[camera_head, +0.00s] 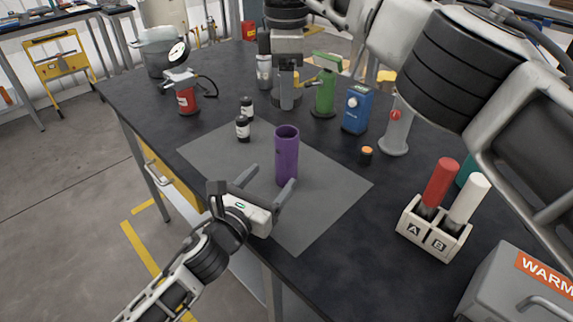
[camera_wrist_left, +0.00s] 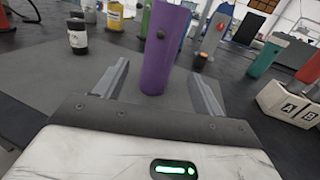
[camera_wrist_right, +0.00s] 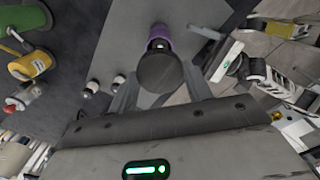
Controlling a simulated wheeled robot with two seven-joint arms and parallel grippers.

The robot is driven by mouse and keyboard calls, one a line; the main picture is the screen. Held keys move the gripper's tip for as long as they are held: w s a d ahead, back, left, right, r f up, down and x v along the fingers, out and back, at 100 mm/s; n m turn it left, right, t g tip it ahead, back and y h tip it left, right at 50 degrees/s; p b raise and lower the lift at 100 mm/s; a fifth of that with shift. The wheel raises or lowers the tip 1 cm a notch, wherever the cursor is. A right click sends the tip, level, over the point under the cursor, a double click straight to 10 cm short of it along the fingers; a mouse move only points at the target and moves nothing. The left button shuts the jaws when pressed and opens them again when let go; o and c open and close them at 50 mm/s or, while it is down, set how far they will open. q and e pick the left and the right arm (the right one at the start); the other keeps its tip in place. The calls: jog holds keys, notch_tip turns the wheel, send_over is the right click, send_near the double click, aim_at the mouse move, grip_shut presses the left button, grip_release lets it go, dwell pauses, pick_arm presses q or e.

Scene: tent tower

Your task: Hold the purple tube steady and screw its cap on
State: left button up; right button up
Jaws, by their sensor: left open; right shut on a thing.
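The purple tube (camera_head: 287,160) stands upright and open-topped on the grey mat (camera_head: 325,195). My left gripper (camera_head: 268,176) is open and low on the tube's near side. In the left wrist view the tube (camera_wrist_left: 166,55) shows between the spread fingers, with no visible contact. My right gripper (camera_head: 288,100) is behind and above the tube in the head view. In the right wrist view it is shut on a dark round thing, probably the cap (camera_wrist_right: 160,72), with the tube (camera_wrist_right: 159,33) partly hidden beyond it. In the head view I cannot make the cap out clearly.
Two small dark bottles (camera_head: 243,128) stand left of the tube. A green device (camera_head: 325,95), a blue box (camera_head: 356,110) and a grey stand (camera_head: 396,130) are behind right. A small orange-topped piece (camera_head: 366,155) and the A/B rack (camera_head: 433,238) are right.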

pick_arm(q)
jog(key=x, duration=0.8)
jog(key=shift+w, duration=0.1)
jog(key=c, duration=1.5)
pick_arm(e)
send_near(286, 150)
jog(key=shift+w+f, duration=1.15)
jog(key=shift+w, duration=0.05)
jog(key=shift+f, duration=0.85)
pick_arm(q)
grip_shut()
pick_arm(e)
jog(key=shift+f, duration=0.6)
